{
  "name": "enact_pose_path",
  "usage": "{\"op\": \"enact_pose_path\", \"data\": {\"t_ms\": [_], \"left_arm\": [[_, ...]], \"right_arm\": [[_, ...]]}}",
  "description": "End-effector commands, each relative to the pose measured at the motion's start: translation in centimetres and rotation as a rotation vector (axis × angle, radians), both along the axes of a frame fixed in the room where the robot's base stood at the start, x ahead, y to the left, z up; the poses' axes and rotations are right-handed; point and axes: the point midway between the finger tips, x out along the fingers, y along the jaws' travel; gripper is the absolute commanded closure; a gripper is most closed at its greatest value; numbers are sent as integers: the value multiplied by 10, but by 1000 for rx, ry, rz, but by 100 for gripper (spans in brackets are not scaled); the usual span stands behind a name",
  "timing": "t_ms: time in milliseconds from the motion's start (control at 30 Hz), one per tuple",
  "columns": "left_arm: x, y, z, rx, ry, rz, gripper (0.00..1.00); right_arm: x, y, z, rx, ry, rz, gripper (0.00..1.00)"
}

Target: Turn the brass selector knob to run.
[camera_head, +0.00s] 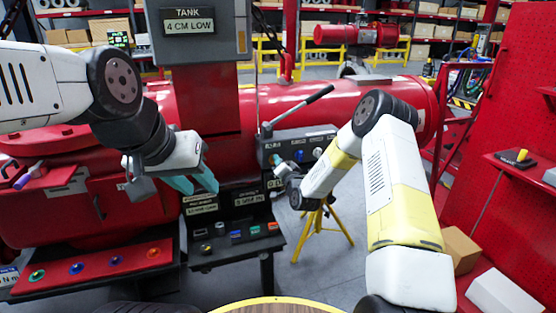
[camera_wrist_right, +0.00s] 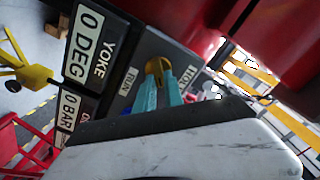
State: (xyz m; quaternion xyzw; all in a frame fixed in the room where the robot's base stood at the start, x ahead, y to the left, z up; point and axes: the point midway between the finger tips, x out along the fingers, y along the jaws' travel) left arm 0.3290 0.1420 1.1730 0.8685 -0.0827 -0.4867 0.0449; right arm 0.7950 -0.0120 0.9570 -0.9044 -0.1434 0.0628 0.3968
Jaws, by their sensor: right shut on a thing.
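The brass selector knob (camera_wrist_right: 158,68) is on a dark panel between a RUN label (camera_wrist_right: 128,81) and a HOLD label (camera_wrist_right: 186,78). My right gripper (camera_wrist_right: 158,82) is shut on the knob, with one teal finger on each side. The fingers hide part of the knob, and I cannot tell which label it points to. In the head view my right arm reaches the control box (camera_head: 300,142), and its hand covers the knob. My left gripper (camera_head: 195,184) is open and empty in front of the red machine.
A grey lever (camera_head: 300,108) rises above the control box. YOKE 0 DEG (camera_wrist_right: 88,45) and 0 BAR readouts sit beside the knob panel. A bench with coloured knobs (camera_head: 90,265) stands at lower left. A yellow tripod (camera_head: 322,228) stands below the box.

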Motion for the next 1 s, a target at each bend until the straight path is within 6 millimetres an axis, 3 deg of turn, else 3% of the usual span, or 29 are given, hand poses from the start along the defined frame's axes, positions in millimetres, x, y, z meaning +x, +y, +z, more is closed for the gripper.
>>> {"op": "enact_pose_path", "data": {"t_ms": [500,1000], "left_arm": [[0,0,0,0,0,0,64],[0,0,0,0,0,0,64]], "right_arm": [[1,-4,-5,434,143,-3,100],[1,-3,-7,630,206,-1,100]]}}
